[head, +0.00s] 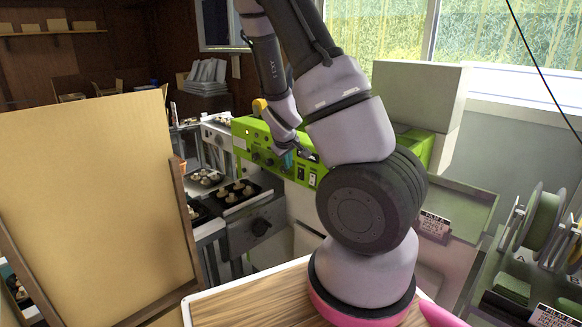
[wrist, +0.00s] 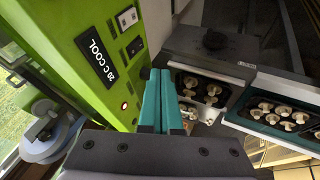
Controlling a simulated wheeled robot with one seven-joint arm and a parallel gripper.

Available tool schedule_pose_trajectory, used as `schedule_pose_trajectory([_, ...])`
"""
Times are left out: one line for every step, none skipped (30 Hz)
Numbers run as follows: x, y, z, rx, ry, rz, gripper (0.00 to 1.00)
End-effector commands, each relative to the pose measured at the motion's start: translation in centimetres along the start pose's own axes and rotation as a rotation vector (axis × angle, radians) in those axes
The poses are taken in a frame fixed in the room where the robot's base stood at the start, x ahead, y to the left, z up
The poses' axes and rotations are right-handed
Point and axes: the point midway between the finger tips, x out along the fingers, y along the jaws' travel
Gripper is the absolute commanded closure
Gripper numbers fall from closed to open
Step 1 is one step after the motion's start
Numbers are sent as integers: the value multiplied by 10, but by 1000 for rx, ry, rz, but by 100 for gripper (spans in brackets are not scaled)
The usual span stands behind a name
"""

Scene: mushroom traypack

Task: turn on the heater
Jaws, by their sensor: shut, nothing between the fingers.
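The heater appears to be part of the green machine (head: 245,135), whose front panel also fills the left of the wrist view (wrist: 70,35). A dark display (wrist: 97,58) on it reads "20 C COOL". Two rocker switches show in the wrist view, one upper (wrist: 126,18) and one lower (wrist: 135,46). I cannot tell which control is the heater's. My gripper (wrist: 156,76) is shut and empty, its teal fingers close to the panel's edge. In the head view my gripper (head: 288,159) is in front of the panel, partly covering it.
Black trays of mushrooms (head: 238,190) lie beside the machine, left of my gripper. A dark unit with a knob (head: 260,227) is below them. A tan board (head: 90,190) stands at the left. Reels (head: 545,225) and a labelled tray (head: 465,205) are at the right.

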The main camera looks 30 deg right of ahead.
Motion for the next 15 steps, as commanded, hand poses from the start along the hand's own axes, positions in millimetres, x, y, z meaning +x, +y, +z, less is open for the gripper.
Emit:
schedule_pose_trajectory([2,-3,1,-4,-1,0,100])
schedule_pose_trajectory([2,-4,2,-5,0,0,100])
schedule_pose_trajectory([3,-4,2,-3,0,0,100])
schedule_pose_trajectory([3,-4,2,-2,1,0,100])
schedule_pose_trajectory([4,-4,2,-1,1,0,100])
schedule_pose_trajectory([3,-4,2,0,1,0,100])
schedule_pose_trajectory([3,-4,2,0,1,0,100])
schedule_pose_trajectory([3,-4,2,0,1,0,100])
schedule_pose_trajectory([3,-4,2,0,1,0,100])
schedule_pose_trajectory([3,-4,2,0,1,0,100])
schedule_pose_trajectory([3,-4,2,0,2,0,100])
schedule_pose_trajectory([4,-4,2,0,1,0,100])
schedule_pose_trajectory([4,-4,2,0,1,0,100])
schedule_pose_trajectory([6,-4,2,-1,1,0,100])
schedule_pose_trajectory([8,-4,2,-1,0,0,100])
